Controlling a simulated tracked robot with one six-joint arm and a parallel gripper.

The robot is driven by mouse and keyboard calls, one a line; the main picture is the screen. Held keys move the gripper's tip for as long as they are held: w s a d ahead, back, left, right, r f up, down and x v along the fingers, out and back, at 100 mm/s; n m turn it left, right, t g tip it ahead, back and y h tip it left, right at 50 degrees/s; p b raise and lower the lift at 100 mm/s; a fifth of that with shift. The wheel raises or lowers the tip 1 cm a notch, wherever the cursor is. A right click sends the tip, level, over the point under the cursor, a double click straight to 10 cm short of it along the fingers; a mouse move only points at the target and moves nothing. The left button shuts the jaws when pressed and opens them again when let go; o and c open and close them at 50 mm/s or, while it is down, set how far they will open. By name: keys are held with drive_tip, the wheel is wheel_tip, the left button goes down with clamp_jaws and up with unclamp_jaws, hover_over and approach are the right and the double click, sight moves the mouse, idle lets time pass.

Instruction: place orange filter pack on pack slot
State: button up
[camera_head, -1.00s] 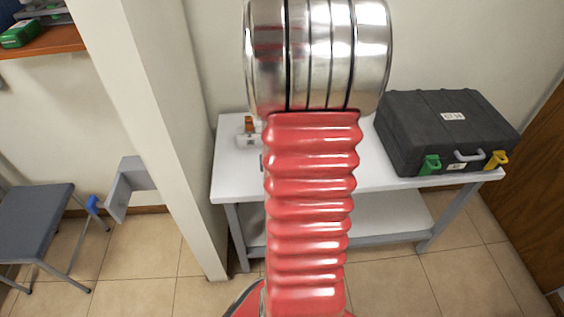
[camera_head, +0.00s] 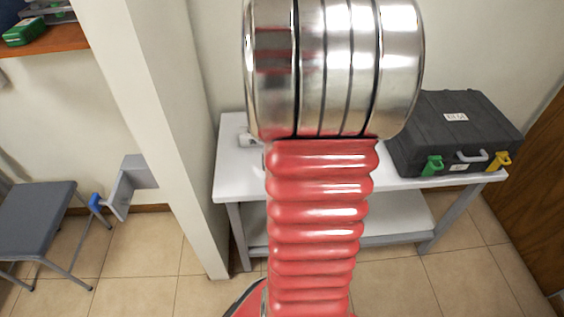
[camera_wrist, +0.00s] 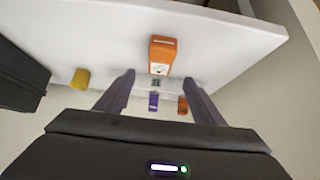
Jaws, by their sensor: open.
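In the wrist view, an orange block with a white label (camera_wrist: 161,50), likely the orange filter pack, is on the white tabletop (camera_wrist: 215,48). My gripper (camera_wrist: 157,84) is open, its dark fingers apart. The orange block shows just beyond the fingertips, in line with the gap; no contact is visible. A small grey-white part (camera_wrist: 156,84) shows in the gap, and I cannot tell if it is the pack slot. In the head view, my arm hides the gripper and the orange block.
In the wrist view, a purple piece (camera_wrist: 153,102), a smaller orange piece (camera_wrist: 183,105) and a yellow piece (camera_wrist: 80,79) are nearby. In the head view, a black case (camera_head: 455,130) stands on the table's right side. A pillar (camera_head: 150,120) rises left of the table (camera_head: 228,180).

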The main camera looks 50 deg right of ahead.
drive_tip(key=w+a+r+n+y, duration=0.25)
drive_tip(key=a+r, duration=0.35)
drive_tip(key=a, duration=0.3)
drive_tip(key=w+a+r+n+y, duration=0.15)
drive_tip(key=w+a+r, duration=0.35)
drive_tip(key=a, duration=0.5)
drive_tip(key=s+a+r+n+y, duration=0.1)
drive_tip(key=s+a+r+n, duration=0.2)
drive_tip(key=a, duration=0.5)
drive_tip(key=s+a+r+n+y, duration=0.1)
drive_tip(key=s+a+r+n, duration=0.1)
drive_tip(key=s+a+r, duration=0.4)
drive_tip(key=a, duration=0.3)
drive_tip(key=shift+s+a+n, duration=0.2)
drive_tip(key=shift+s+n, duration=0.1)
drive_tip(key=shift+n, duration=0.1)
drive_tip(key=shift+c, duration=0.6)
